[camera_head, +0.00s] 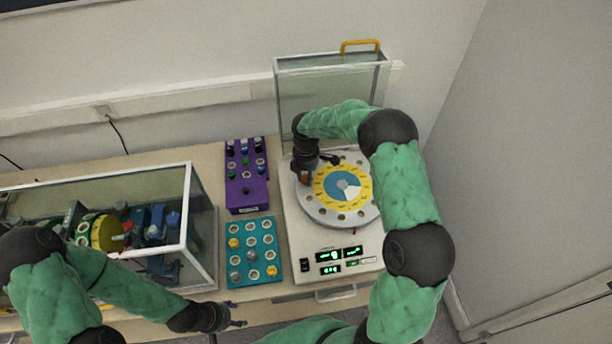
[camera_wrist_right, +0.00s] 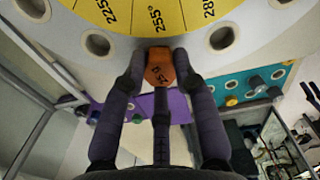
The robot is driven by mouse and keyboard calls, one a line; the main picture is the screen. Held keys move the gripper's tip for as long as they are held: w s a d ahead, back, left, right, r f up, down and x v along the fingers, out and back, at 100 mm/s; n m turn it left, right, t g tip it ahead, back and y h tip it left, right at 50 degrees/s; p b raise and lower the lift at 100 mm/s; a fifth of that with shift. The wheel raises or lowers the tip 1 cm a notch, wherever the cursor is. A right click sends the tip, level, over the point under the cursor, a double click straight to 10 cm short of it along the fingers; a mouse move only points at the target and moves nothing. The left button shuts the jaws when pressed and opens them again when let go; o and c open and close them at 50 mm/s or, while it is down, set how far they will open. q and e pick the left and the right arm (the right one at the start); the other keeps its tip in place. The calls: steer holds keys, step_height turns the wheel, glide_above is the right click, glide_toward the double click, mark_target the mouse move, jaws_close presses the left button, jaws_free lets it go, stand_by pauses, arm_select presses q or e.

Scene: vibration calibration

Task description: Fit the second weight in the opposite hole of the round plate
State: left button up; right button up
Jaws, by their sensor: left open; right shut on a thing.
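The pale round plate (camera_head: 352,216) with a yellow and blue dial in its middle lies on the white machine, with round holes along its rim. My right gripper (camera_head: 306,171) is over the plate's left rim, shut on an orange weight (camera_head: 305,179). In the right wrist view the weight (camera_wrist_right: 160,68) is between my two fingers, at the plate's rim (camera_wrist_right: 130,50) near the 255° mark, with open holes on both sides. I cannot tell whether it sits in a hole. My left gripper (camera_head: 236,314) is open and empty, low in the head view. I cannot make out another weight on the plate.
A teal tray (camera_head: 241,265) with several weights and a purple block (camera_head: 248,195) with knobs stand left of the machine. A clear-walled case (camera_head: 186,220) with machinery is further left. A clear cover with a yellow handle (camera_head: 360,45) stands open behind the plate.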

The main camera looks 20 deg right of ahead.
steer(key=shift+f, duration=0.25)
steer(key=o, duration=1)
steer(key=shift+r, duration=0.15)
step_height(320, 180, up, 12)
steer(key=shift+f, duration=0.1)
